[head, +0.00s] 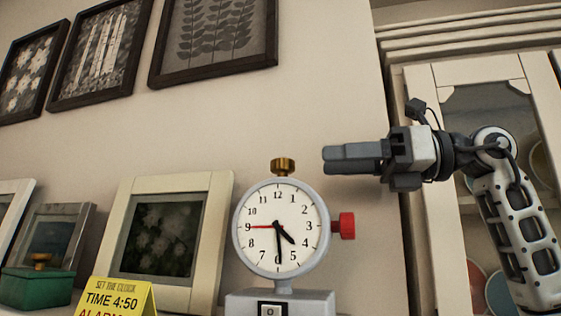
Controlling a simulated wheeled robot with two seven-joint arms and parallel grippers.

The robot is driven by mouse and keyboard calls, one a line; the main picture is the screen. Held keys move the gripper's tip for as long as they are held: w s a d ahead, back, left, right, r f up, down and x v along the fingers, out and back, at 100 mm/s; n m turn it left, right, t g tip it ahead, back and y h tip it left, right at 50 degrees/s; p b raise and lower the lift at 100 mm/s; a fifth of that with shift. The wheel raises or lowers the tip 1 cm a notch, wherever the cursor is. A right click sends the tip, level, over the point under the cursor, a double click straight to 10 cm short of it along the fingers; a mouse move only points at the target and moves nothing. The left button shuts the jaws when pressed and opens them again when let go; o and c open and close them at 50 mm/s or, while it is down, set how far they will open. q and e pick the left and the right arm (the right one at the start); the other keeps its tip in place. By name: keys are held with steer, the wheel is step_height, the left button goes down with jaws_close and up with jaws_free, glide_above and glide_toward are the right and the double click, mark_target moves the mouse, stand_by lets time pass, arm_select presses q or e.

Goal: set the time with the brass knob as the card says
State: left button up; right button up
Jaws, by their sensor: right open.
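The round clock (281,229) stands upright on a grey base. Its black hands read about half past four; a thin red hand points at 9. The brass knob (283,166) sits on its top. A red knob (346,226) sticks out on its right side. The yellow card (121,297) reads "SET THE CLOCK", "TIME 4:50"; the alarm line below is cut off by the frame. My right gripper (328,159) is open and empty, right of the brass knob and apart from it, pointing left. My left gripper is not in view.
A green box (38,286) with a small brass knob and several standing frames (208,237) are at the left. A small window on the clock's base (310,303) shows 0. A glass-door cabinet (421,249) stands behind my right arm. The wall above the clock is clear.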

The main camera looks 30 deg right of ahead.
mark_target(283, 163)
steer(key=p+x, duration=0.1)
steer(key=x, duration=0.7)
steer(key=shift+w+a, duration=0.2)
steer(key=shift+w, duration=0.1)
steer(key=c, duration=1)
